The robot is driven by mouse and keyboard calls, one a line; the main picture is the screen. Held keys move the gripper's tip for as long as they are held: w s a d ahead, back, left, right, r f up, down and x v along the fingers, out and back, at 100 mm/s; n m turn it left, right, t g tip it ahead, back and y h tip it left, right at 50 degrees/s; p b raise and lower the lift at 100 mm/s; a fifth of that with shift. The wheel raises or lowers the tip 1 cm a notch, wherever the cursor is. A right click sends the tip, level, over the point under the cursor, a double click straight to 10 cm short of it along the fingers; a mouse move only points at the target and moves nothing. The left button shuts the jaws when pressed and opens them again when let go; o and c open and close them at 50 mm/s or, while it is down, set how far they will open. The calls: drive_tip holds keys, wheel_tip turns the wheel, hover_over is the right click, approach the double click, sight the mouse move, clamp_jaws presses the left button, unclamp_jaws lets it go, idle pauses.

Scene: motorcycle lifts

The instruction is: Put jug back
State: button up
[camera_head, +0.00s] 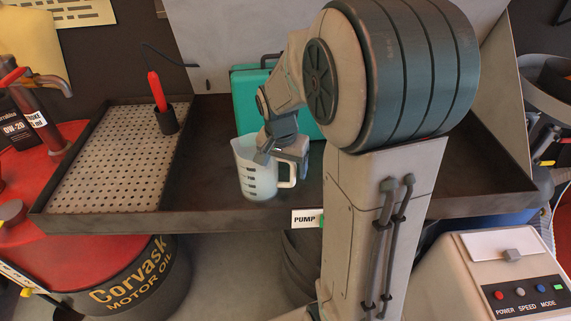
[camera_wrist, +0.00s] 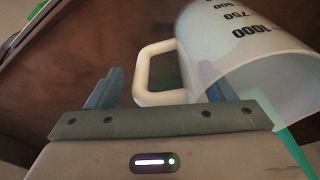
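The jug (camera_head: 254,172) is a translucent white measuring jug with dark markings. It stands upright in the dark metal tray, with its handle toward the right. In the wrist view the jug (camera_wrist: 240,45) fills the upper right, with its white handle (camera_wrist: 155,72) near the middle. My gripper (camera_head: 284,153) is at the jug's handle side. In the wrist view my gripper (camera_wrist: 158,90) is open, with its fingers apart and the handle between them. A gap shows between the left finger and the handle. The right finger is partly hidden against the jug's body.
The dark tray (camera_head: 215,210) has a perforated drain plate (camera_head: 120,160) at left, with a red-handled tool (camera_head: 157,92) in a black cup. A teal container (camera_head: 248,100) stands behind the jug. A PUMP label (camera_head: 304,219) is on the front rim. A red-topped oil drum (camera_head: 130,285) stands at left.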

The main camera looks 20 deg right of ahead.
wheel_tip(320, 180, up, 12)
drive_tip(key=s+a, duration=0.1)
drive_tip(key=s+a+f+n+t, duration=0.1)
drive_tip(key=s+a+f+n, duration=0.1)
drive_tip(key=s+n, duration=0.2)
drive_tip(key=s+a+f+n+y, duration=0.1)
drive_tip(key=s+n, duration=0.3)
drive_tip(key=s, duration=0.7)
drive_tip(key=shift+s+a+f+n+t, duration=0.2)
drive_tip(key=shift+a+f+n+t, duration=0.15)
drive_tip(key=shift+a+f, duration=0.45)
drive_tip(key=shift+d, duration=0.1)
